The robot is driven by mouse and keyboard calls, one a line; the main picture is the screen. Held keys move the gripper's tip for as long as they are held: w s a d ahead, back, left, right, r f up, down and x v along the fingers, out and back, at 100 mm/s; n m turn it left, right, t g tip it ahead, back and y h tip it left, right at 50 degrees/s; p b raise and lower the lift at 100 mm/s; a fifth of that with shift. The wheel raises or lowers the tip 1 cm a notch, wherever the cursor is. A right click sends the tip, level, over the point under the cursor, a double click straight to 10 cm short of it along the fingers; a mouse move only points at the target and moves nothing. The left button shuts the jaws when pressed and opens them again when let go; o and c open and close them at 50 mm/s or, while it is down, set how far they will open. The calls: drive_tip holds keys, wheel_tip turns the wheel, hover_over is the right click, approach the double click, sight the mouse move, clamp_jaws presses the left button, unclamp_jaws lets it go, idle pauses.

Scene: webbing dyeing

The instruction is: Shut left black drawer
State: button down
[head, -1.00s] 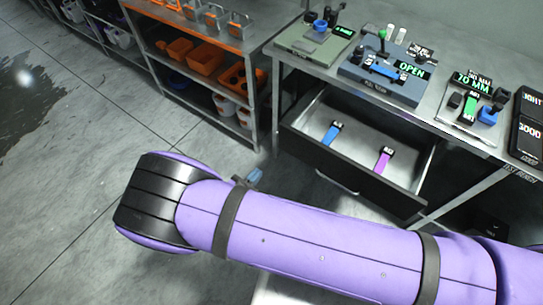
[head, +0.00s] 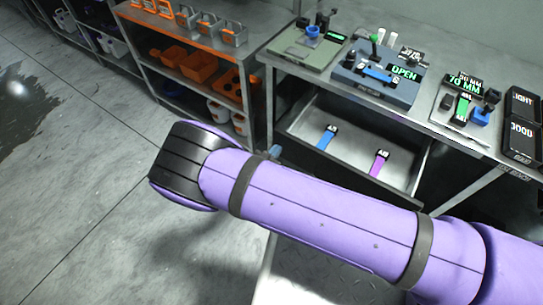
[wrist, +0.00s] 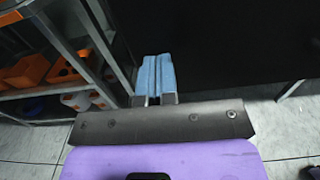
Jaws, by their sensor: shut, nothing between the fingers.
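The left black drawer (head: 352,135) stands open under the bench, with its pale interior showing in the head view. A blue webbing piece (head: 327,137) and a purple one (head: 379,162) lie in it. In the wrist view a broad black face, seemingly the drawer front (wrist: 225,50), fills the upper middle and right. My gripper's blue fingertips (wrist: 157,75) are shut together, empty, and point at its left part. I cannot tell whether they touch it. In the head view my gripper (head: 275,151) barely shows beyond my arm, near the drawer's left front corner.
The bench top (head: 415,118) carries several devices, including one reading OPEN (head: 376,75). An orange-edged shelf (head: 200,50) with bins stands left of the drawer, and its post (wrist: 105,45) is close left of my fingers. Open floor (head: 80,180) lies left.

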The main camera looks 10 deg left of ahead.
sight(315, 108)
drive_tip(key=shift+w+d, duration=0.1)
drive_tip(key=shift+w, duration=0.05)
drive_tip(key=x, duration=2.8)
drive_tip(key=shift+w+d+f, duration=0.1)
drive_tip(key=shift+w+f, duration=0.05)
drive_tip(key=shift+w, duration=0.2)
drive_tip(key=shift+w+d, duration=0.15)
drive_tip(key=shift+w, duration=0.15)
